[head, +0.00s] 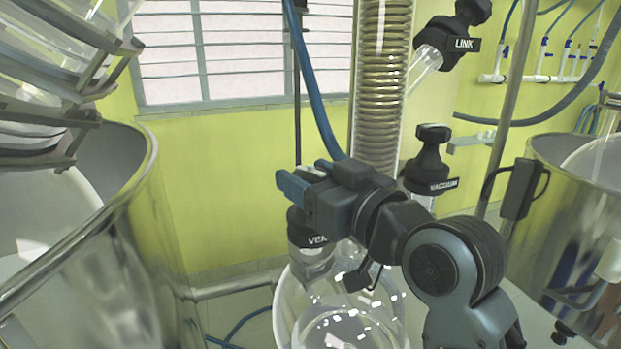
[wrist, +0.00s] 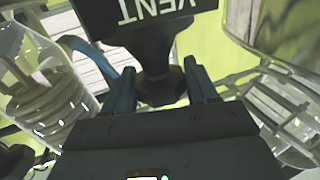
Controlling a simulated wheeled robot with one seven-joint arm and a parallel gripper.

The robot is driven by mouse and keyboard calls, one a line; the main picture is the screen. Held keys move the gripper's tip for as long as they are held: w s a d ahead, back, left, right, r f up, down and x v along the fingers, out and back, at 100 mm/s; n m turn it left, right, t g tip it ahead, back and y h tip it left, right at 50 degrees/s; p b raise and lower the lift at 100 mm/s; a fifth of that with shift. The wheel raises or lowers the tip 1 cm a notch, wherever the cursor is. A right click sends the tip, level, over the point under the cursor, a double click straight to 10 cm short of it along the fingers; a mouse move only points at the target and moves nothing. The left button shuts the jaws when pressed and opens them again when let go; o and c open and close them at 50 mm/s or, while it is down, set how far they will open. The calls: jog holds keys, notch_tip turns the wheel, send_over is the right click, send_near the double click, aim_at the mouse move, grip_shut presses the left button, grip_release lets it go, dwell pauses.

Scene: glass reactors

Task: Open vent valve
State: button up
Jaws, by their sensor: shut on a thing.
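The vent valve (head: 314,241) is black with a white-lettered label, partly legible in the head view. It stands on a glass neck above the round glass vessel (head: 345,325). My gripper (head: 304,177) has blue fingers and is at the top of the valve, hiding most of its knob. In the wrist view the black vent valve (wrist: 158,62) sits between the two blue fingers (wrist: 163,90), with its VENT label upside down at the top. The gripper is shut on the valve. Whether the valve has turned cannot be told.
A coiled glass condenser (head: 381,90) rises just behind my gripper. A black vacuum valve (head: 432,160) and a black LINK valve (head: 456,42) are to the right. A large metal vessel (head: 125,260) stands at left, another (head: 575,215) at right. A blue hose (head: 318,85) hangs close behind.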

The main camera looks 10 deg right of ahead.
jog(key=n+g+y+b, duration=0.1)
jog(key=y, duration=0.1)
jog(key=n+g+y+b, duration=0.2)
jog(key=shift+w+d+f+n+y, duration=0.1)
jog(key=shift+f+n+y, duration=0.05)
jog(key=shift+n+y, duration=0.15)
jog(key=shift+n+g+y+b, duration=0.7)
jog(key=shift+g+b, duration=0.15)
jog(key=shift+g, duration=0.15)
jog(key=shift+r+n+g+y, duration=0.2)
jog(key=shift+n+g+y, duration=0.1)
jog(key=shift+g, duration=0.1)
jog(key=o, duration=0.7)
jog(key=shift+o, duration=0.2)
jog(key=v, duration=0.8)
jog(key=shift+b, duration=0.45)
